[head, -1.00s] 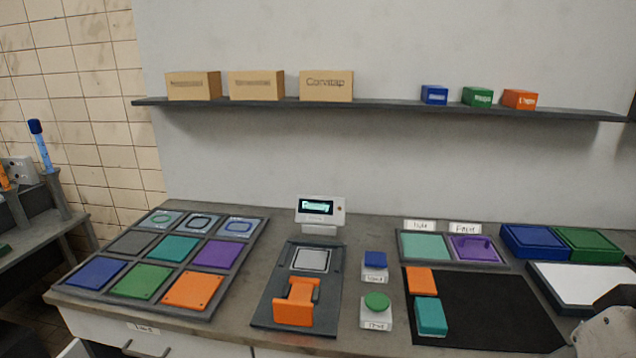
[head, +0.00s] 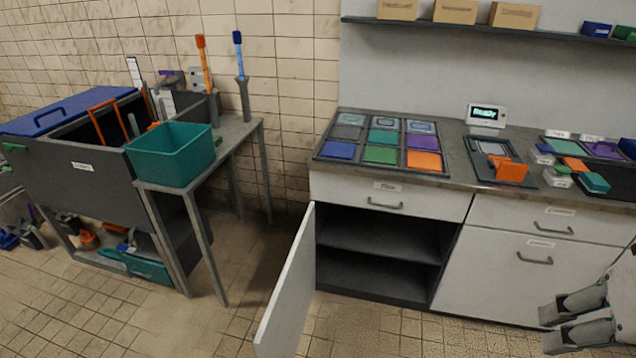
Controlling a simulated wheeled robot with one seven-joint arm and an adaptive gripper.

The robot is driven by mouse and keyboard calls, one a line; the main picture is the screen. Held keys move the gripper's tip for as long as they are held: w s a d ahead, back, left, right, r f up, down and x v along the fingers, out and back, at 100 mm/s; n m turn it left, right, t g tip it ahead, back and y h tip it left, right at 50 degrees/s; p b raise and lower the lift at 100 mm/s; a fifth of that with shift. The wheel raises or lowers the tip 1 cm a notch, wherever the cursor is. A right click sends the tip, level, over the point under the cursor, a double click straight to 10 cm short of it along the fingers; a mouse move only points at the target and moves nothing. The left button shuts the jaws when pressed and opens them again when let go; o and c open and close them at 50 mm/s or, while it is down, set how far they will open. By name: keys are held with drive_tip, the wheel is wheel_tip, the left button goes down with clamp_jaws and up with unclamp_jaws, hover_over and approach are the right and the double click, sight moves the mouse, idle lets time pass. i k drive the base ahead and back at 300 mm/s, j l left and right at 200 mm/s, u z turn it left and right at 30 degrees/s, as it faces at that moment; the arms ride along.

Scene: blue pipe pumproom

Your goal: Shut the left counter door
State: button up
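The left counter door (head: 290,292) is white and stands wide open in the head view. It is hinged at the cabinet's left side and swings out towards me over the floor. The cabinet opening (head: 378,240) behind it is dark, with a shelf, and looks empty. A closed drawer (head: 400,196) with a label and a grey handle sits above the opening. My gripper (head: 568,322) is at the lower right, in front of the right cabinet and well apart from the door. Its two grey fingers are spread, with nothing between them.
The counter top (head: 455,150) carries a tray of coloured tiles (head: 385,142), a small display (head: 487,115) and an orange-handled device (head: 508,170). A side table (head: 235,130) with a teal bin (head: 172,153) stands left. Tiled floor between table and door is clear.

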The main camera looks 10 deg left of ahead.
sight(280, 333)
drive_tip(key=j, duration=0.7)
drive_tip(key=i+j, duration=0.15)
drive_tip(key=j, duration=1.2)
drive_tip(key=k+j, duration=0.5)
drive_tip(key=k, duration=0.15)
